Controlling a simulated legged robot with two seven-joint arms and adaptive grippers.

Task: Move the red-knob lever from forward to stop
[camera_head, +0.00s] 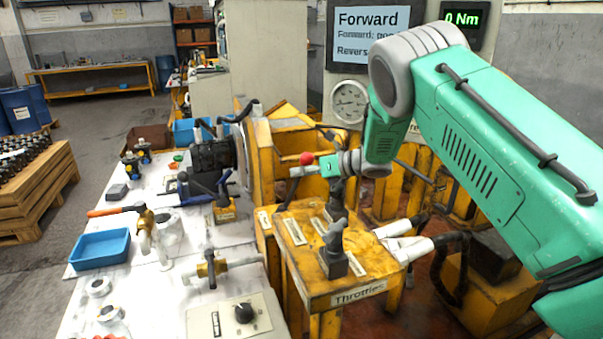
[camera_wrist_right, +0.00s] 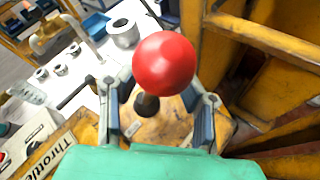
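The red knob (camera_head: 306,158) tops a lever at the yellow control stand (camera_head: 315,285); its shaft is mostly hidden in the head view. My right gripper (camera_head: 302,171) reaches in from the right, right beside and just below the knob. In the right wrist view the red knob (camera_wrist_right: 163,63) is large and lies between the spread fingers of my right gripper (camera_wrist_right: 160,95). The fingers look apart, and I cannot tell whether either touches the knob. The display (camera_head: 368,20) reads "Forward". My left gripper is not in view.
A white workbench (camera_head: 150,275) with fittings and a blue tray (camera_head: 100,249) is to the left. Yellow frames and a gauge (camera_head: 349,101) are behind my right arm.

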